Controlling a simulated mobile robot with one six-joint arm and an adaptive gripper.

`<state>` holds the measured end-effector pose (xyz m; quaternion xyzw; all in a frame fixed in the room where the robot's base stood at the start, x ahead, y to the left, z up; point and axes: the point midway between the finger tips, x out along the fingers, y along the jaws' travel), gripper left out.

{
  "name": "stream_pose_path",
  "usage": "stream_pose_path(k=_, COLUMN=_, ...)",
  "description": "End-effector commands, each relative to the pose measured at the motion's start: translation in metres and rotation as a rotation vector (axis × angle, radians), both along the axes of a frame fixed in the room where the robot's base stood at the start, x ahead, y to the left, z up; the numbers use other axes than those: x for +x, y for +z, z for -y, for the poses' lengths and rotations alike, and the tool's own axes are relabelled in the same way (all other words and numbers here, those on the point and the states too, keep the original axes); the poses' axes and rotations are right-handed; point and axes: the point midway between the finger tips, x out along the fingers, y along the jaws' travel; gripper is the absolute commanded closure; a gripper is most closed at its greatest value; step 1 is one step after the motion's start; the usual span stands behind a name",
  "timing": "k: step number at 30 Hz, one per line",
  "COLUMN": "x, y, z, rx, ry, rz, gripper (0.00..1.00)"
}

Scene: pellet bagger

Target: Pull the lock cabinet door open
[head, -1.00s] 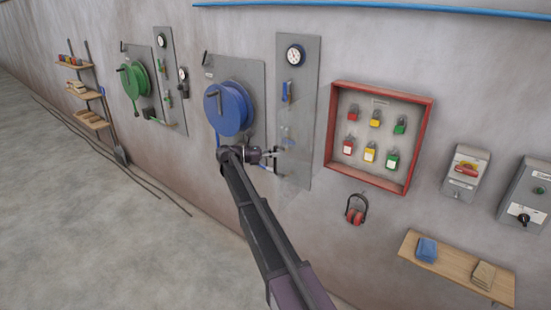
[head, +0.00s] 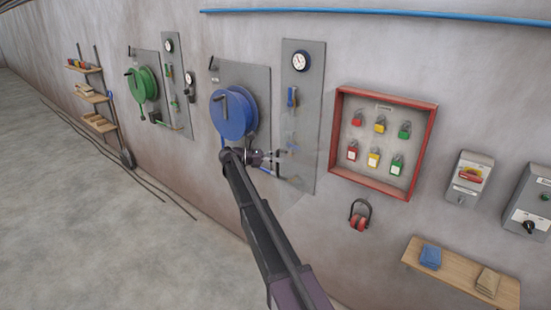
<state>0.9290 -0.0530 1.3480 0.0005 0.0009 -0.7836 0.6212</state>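The lock cabinet (head: 427,146) is a shallow red-framed box on the wall, with several red, yellow and green padlocks inside. Its front looks uncovered. A faint clear panel (head: 314,150), which looks like its door, stands out from the left side of the frame, swung to the left. My gripper (head: 274,158) is at the outer left part of this panel, in front of the grey board. The fingers are small and partly blend with the fittings behind, so I cannot tell whether they are closed on the panel's edge or handle.
A blue hose reel (head: 233,113) and a grey gauge board (head: 302,120) are behind my arm. Red ear defenders (head: 360,215) hang below the cabinet. A wooden shelf (head: 455,272) with cloths and grey switch boxes (head: 468,178) are at right. Open floor lies left.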

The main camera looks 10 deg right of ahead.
Motion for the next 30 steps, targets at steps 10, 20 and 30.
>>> stream_pose_path(k=10, x=0.002, y=0.001, z=-0.005, rx=-0.001, ry=0.001, rz=0.001, gripper=0.46)
stream_pose_path(k=20, x=0.011, y=0.000, z=-0.040, rx=0.000, ry=0.002, rz=0.000, gripper=0.46)
stream_pose_path(k=30, x=0.017, y=0.000, z=-0.069, rx=0.001, ry=0.000, rz=0.000, gripper=0.46)
